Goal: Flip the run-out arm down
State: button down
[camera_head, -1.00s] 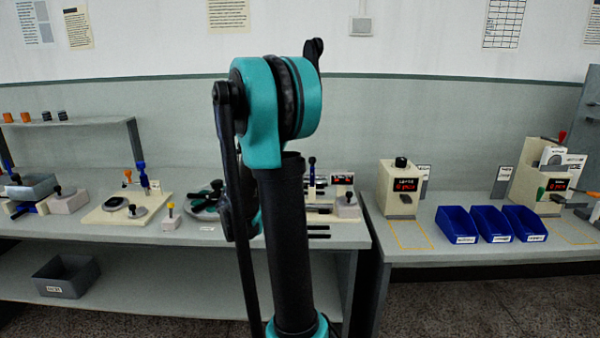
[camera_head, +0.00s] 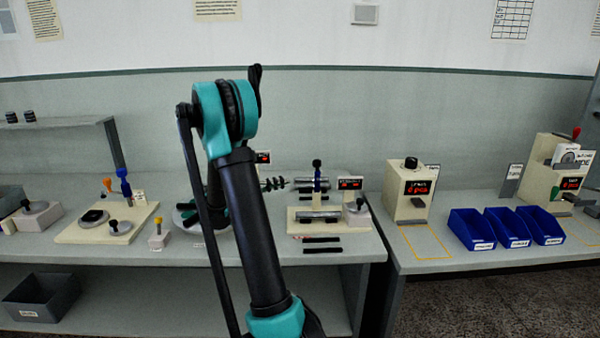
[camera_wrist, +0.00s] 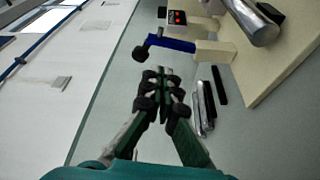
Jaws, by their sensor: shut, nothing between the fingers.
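The arm I take to be the run-out arm is a blue bar with a black knob (camera_head: 317,177), standing upright on a cream fixture (camera_head: 300,222) at the bench's right end. In the wrist view the blue arm (camera_wrist: 178,43) points left, with its black knob (camera_wrist: 141,54) at the tip and a cream block at its base. My gripper (camera_head: 276,184) is in the air left of the blue arm in the head view. In the wrist view my gripper (camera_wrist: 161,78) is shut and empty, beside the knob and apart from it.
A small red display (camera_head: 349,183) stands behind the fixture. Dark bars (camera_head: 322,245) lie in front of it, and metal bars (camera_wrist: 203,108) show in the wrist view. Blue bins (camera_head: 508,229) and a cream counter box (camera_head: 408,190) are on the right bench.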

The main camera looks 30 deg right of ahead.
aim_at(317, 176)
jog(key=shift+w+r, duration=0.1)
jog(key=shift+w, duration=0.2)
jog(key=x, duration=1)
jog(key=shift+r+m, duration=0.1)
jog(key=shift+m, duration=0.2)
